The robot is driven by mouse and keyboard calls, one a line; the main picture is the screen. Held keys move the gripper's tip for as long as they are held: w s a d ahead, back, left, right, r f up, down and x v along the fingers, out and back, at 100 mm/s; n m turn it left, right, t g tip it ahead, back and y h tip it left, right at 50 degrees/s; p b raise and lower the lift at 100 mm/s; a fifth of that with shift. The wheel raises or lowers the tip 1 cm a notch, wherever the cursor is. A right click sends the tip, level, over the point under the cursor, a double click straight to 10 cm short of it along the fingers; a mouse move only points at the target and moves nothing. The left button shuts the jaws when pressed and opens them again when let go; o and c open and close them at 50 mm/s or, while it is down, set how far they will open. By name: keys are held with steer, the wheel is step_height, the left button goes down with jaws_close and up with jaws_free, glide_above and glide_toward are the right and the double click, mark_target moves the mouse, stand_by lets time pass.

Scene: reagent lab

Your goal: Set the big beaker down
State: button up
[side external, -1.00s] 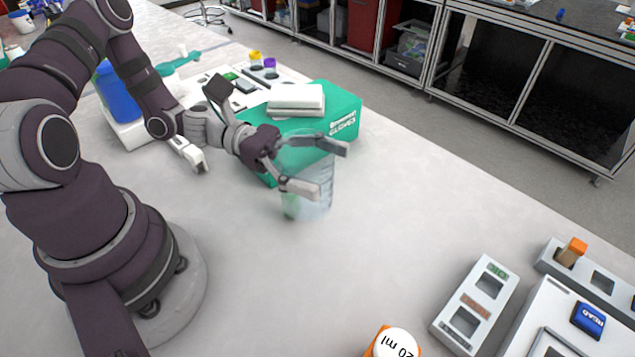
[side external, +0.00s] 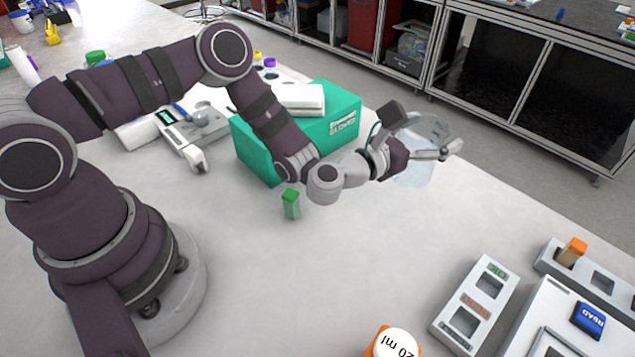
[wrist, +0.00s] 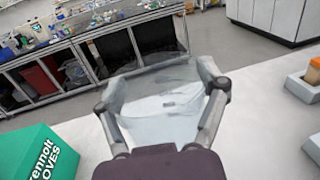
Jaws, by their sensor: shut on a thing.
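The big beaker (side external: 412,170) is clear glass and hangs in my gripper (side external: 452,150), to the right of the green glove box. Its base appears close to the bench's far edge in the side view; I cannot tell whether it touches the bench. In the wrist view the beaker (wrist: 160,105) fills the space between the two fingers of my gripper (wrist: 215,85), which press on its sides. One finger is mostly hidden behind the beaker and wrist in the side view.
A green glove box (side external: 258,155) stands behind my forearm. A small green-capped vial (side external: 291,204) stands on the bench. A grey rack (side external: 477,303), an orange-capped vial (side external: 572,252) and a 20 ml bottle (side external: 396,343) are at the right front. The middle bench is clear.

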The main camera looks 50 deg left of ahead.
step_height(320, 180, down, 5)
steer(key=shift+f, duration=0.1)
steer(key=o, duration=1.1)
steer(key=shift+o, duration=0.2)
